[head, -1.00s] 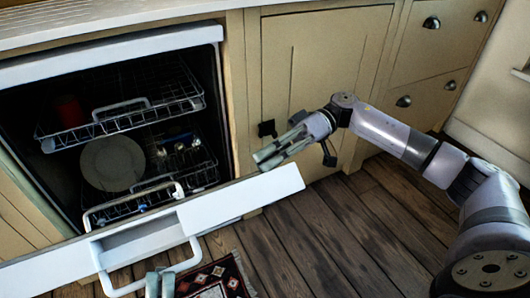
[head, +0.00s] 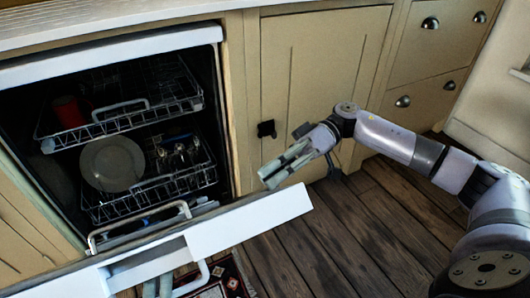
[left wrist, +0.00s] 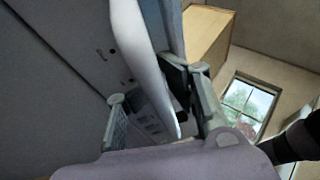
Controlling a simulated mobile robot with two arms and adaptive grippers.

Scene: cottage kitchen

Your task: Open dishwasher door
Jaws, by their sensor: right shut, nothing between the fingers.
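The white dishwasher door (head: 250,222) is partly open, tilted down and outward in front of the dark tub. Its white handle (head: 204,274) shows at the bottom of the head view. My left gripper (head: 158,286) is beside the handle, mostly cut off by the door and frame edge. In the left wrist view, its fingers (left wrist: 160,112) are spread on either side of a white curved part, likely the handle, with a gap at the left finger. My right gripper (head: 271,178) is shut and empty, just above and behind the door's right end.
The upper rack (head: 170,112) holds a red cup (head: 68,112). The lower rack (head: 205,178) holds a plate (head: 112,164) and cutlery. Cream cabinets (head: 325,70) stand to the right. A patterned rug (head: 228,278) lies on the wooden floor below the door.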

